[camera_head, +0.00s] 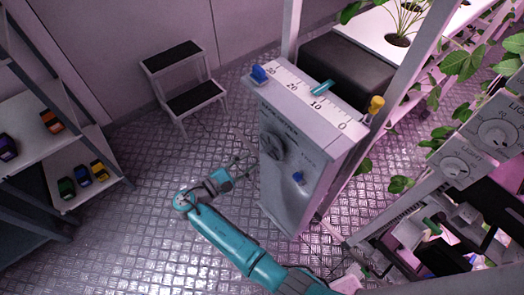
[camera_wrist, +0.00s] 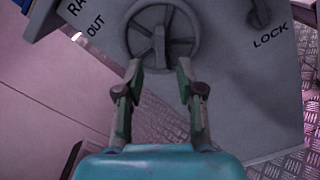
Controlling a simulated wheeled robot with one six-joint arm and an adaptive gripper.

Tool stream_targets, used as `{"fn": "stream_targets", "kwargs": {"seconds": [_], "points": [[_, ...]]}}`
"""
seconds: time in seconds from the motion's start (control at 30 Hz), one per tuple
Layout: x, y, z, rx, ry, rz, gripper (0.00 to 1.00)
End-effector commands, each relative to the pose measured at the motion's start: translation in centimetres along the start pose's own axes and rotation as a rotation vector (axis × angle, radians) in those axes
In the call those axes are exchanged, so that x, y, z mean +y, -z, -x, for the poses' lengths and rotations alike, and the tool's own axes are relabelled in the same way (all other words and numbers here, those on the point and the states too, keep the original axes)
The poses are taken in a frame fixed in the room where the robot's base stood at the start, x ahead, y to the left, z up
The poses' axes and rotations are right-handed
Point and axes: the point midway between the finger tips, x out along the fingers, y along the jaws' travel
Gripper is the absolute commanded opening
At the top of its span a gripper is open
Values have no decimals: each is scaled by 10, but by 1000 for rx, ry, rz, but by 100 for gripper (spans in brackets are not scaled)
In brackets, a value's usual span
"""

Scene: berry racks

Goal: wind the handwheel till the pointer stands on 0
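A grey cabinet (camera_head: 308,175) carries a white scale (camera_head: 300,92) on top, marked 30, 20, 10 and 0. The teal pointer (camera_head: 322,87) stands between 20 and 10, nearer 10. The grey handwheel (camera_head: 272,146) is on the cabinet's front; in the wrist view the wheel (camera_wrist: 192,22) is straight ahead, with its spokes and hub showing. My gripper (camera_head: 242,166) is open in front of the wheel. In the wrist view its fingers (camera_wrist: 159,72) are apart, at the lower rim, with nothing held. I cannot tell whether they touch the rim.
A step stool (camera_head: 186,85) is behind left, a shelf with toy cars (camera_head: 82,174) at left. The floor between is clear.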

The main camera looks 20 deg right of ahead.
Motion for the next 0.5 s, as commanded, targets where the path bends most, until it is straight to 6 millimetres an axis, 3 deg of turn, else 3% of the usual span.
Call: {"fn": "stream_targets", "kwargs": {"seconds": [0.2, 0.5], "points": [[-1, 0, -40, -2, 2, 1, 38], [0, 0, -66, 0, 0, -1, 38]]}}
